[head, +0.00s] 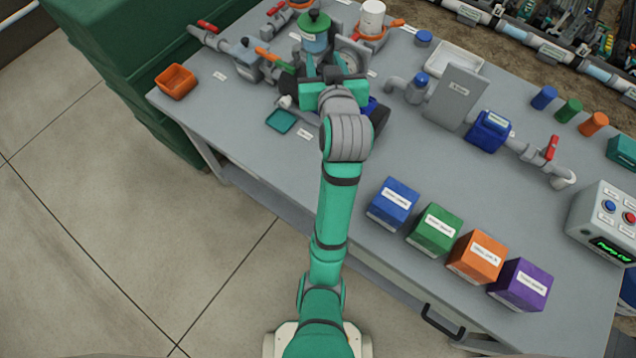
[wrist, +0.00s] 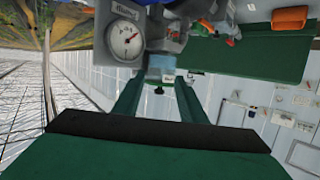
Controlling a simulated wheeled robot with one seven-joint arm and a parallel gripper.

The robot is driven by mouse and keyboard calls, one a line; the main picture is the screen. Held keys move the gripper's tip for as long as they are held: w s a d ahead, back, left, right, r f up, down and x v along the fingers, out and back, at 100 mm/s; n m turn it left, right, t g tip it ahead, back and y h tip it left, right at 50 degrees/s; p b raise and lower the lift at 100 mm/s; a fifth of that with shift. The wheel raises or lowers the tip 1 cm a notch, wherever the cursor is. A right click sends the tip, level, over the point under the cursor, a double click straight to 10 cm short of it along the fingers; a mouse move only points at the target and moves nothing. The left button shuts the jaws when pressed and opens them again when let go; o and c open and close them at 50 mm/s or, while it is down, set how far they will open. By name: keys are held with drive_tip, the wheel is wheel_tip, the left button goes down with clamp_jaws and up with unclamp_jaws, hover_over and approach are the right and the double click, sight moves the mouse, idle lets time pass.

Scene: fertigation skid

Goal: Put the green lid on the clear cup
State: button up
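The green lid (head: 314,21), a domed piece with a small knob, shows at the top of the clear cup (head: 315,44) in the head view. The two appear to meet, but I cannot tell how well the lid is seated. The cup looks pale blue and bears a white label. It stands at the back left of the bench. My gripper (head: 325,72) is on the near side of the cup. In the wrist view, its two green fingers (wrist: 158,82) are spread with a gap between them, and the bluish cup (wrist: 162,66) shows beyond their tips, apart from them.
Pipes and a valve with an orange handle (head: 268,54) stand left of the cup. A round gauge (wrist: 125,38) is close by. A grey upright panel (head: 456,95) stands to the right. Coloured boxes (head: 435,230) line the front edge. The bench middle is mostly clear.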

drive_tip(key=shift+m+h, duration=0.7)
drive_tip(key=shift+h, duration=0.2)
drive_tip(key=s+f, duration=1.1)
drive_tip(key=f, duration=0.2)
drive_tip(key=s+f, duration=0.6)
drive_tip(key=f, duration=0.1)
drive_tip(key=shift+s+d+f, duration=0.15)
drive_tip(key=shift+s+d, duration=0.2)
drive_tip(key=s+a, duration=0.2)
drive_tip(key=s, duration=2.3)
drive_tip(key=shift+f+t, duration=0.2)
drive_tip(key=shift+t, duration=0.2)
drive_tip(key=shift+w, duration=0.1)
drive_tip(key=shift+c, duration=0.9)
